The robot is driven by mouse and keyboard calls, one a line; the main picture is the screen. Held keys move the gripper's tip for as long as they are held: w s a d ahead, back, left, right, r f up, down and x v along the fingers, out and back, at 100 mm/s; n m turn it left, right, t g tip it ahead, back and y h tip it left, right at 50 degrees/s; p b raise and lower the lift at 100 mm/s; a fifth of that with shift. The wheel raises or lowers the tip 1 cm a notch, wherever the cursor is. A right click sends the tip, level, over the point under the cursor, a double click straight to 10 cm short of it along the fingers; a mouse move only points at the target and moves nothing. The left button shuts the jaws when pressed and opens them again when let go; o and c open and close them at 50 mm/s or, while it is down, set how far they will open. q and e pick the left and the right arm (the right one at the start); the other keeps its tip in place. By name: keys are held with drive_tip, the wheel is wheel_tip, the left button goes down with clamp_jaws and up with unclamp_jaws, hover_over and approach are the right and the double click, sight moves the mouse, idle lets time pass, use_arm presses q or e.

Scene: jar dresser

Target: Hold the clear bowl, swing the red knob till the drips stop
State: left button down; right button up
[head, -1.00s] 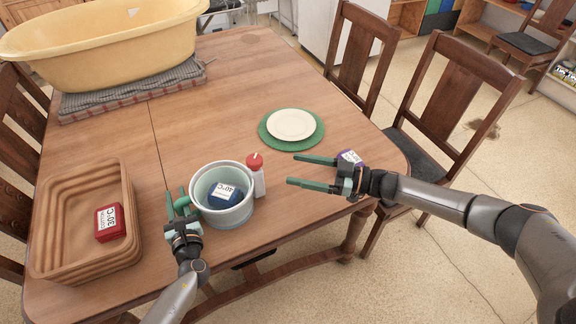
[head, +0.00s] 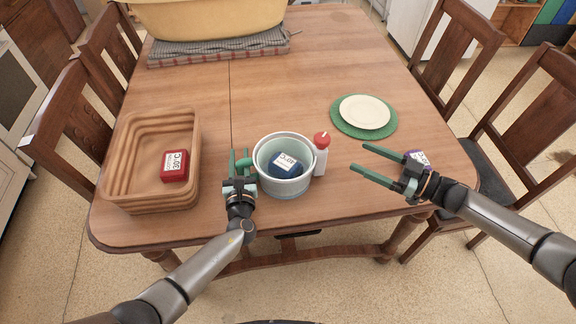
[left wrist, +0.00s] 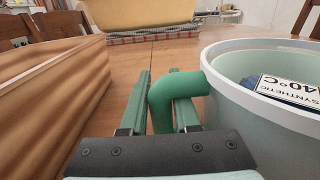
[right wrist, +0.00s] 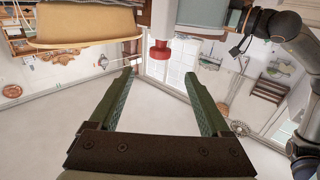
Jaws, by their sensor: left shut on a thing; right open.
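A pale, round bowl (head: 287,187) with a green side handle stands on the table and holds a blue box labelled 40°C (head: 285,165). My left gripper (head: 240,162) is shut on the green handle (left wrist: 178,92), which passes between its fingers in the left wrist view. The red top also shows in the right wrist view (right wrist: 159,50). I cannot see any drips. My right gripper (head: 358,160) is open and empty, its fingers pointing left towards the bottle, a gap away.
A brown ribbed basket (head: 115,165) holds a red 30°C box (head: 174,166) at the left. A cream plate (head: 365,112) lies on a green mat (head: 340,125). A purple item (head: 418,158) sits behind my right gripper. A yellow tub (head: 210,20) stands at the back on folded cloths.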

drive_tip(key=shift+a, duration=0.1)
drive_tip(key=a+r+n+g+h, duration=0.1)
drive_tip(key=a+n+g, duration=0.2)
drive_tip(key=n, duration=0.4)
drive_tip(key=a+r+n+g+h, duration=0.1)
drive_tip(key=a+r+n+g, duration=0.1)
drive_tip(key=a+n+g, duration=0.2)
drive_tip(key=s+a+r+n+g+h, duration=0.1)
drive_tip(key=a+n+g, duration=0.3)
drive_tip(key=n, duration=0.7)
drive_tip(key=shift+a+r+n+h, duration=0.2)
drive_tip(key=shift+a+r, duration=0.1)
drive_tip(key=shift+a, duration=0.35)
drive_tip(key=shift+a+r+n+h, duration=0.1)
drive_tip(key=shift+a+r+n, duration=0.15)
drive_tip(key=shift+a, duration=0.4)
drive_tip(key=n+h, duration=0.2)
wheel_tip(320, 180, up, 8)
drive_tip(key=r+n+t+h, duration=0.1)
drive_tip(key=n+t+h, duration=0.2)
drive_tip(key=n+h, duration=0.75)
hover_over(323, 137)
drive_tip(key=shift+n, duration=0.3)
wheel_tip(323, 137, down, 12)
drive_tip(key=shift+a, duration=0.1)
drive_tip(key=shift+c, duration=0.2)
clamp_jaws()
